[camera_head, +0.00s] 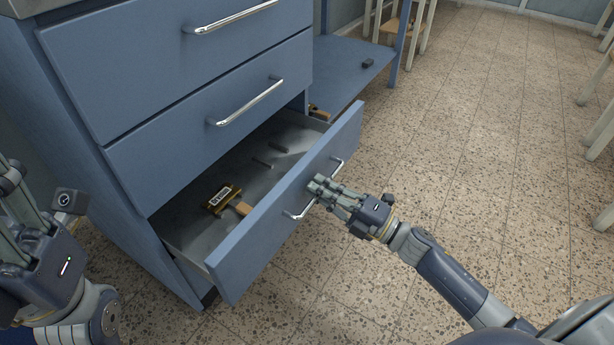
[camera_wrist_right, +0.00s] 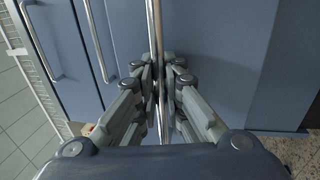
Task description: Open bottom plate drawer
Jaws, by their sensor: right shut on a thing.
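The bottom drawer (camera_head: 290,205) of a blue cabinet is pulled out, and its inside shows. My right gripper (camera_head: 318,187) is shut on the bottom drawer's metal handle (camera_head: 297,214). In the right wrist view the fingers (camera_wrist_right: 161,95) close around the handle bar (camera_wrist_right: 154,30). Inside the drawer lies a stamp plate with a wooden handle (camera_head: 222,199), with small dark pieces (camera_head: 270,155) behind it. My left gripper (camera_head: 25,215) is at the left edge, away from the cabinet, partly cut off; its fingertips are not clear.
Two closed drawers, the middle one (camera_head: 205,125) and the top one (camera_head: 170,60), are above. Speckled floor (camera_head: 470,150) is clear to the right; stools (camera_head: 600,130) stand at the far edge.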

